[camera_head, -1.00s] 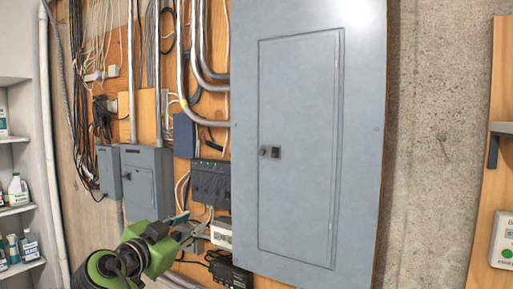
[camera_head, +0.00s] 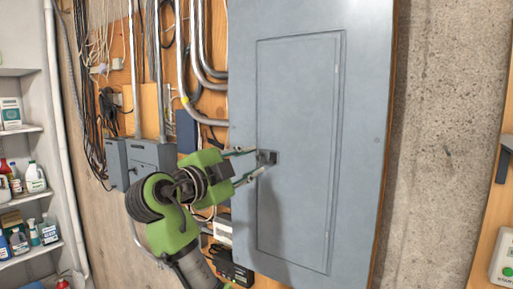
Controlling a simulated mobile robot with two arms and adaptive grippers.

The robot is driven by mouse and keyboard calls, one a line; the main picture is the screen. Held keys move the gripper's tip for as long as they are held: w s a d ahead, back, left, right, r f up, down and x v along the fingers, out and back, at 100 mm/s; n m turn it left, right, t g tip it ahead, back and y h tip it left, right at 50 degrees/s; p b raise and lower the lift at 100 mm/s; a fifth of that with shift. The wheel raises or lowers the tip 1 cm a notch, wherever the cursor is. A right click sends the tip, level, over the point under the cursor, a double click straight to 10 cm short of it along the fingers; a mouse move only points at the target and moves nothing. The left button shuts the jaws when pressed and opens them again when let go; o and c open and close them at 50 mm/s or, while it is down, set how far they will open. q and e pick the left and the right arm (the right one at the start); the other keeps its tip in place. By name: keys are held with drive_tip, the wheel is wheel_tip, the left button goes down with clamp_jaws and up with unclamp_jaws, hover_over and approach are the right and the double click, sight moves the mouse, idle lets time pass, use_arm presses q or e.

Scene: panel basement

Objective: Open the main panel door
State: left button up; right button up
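The main panel door (camera_head: 295,110) is a tall grey inset door in the grey panel cover (camera_head: 240,60). It is shut, flush in its frame. Its small dark latch (camera_head: 270,157) is at the left edge, about mid-height. One finger is above the other. I cannot tell whether they touch the latch, whose left part is partly hidden.
Grey conduits (camera_head: 185,60) and smaller grey boxes (camera_head: 150,158) are on the wooden board left of the panel. A shelf with bottles (camera_head: 35,177) stands at far left. Bare concrete (camera_head: 440,150) is right of the panel.

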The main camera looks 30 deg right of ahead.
drive_tip(key=shift+p+x, duration=0.5)
drive_tip(key=shift+x, duration=0.9)
drive_tip(key=shift+w, duration=0.1)
drive_tip(key=shift+c, duration=0.3)
drive_tip(key=shift+a, duration=0.1)
clamp_jaws()
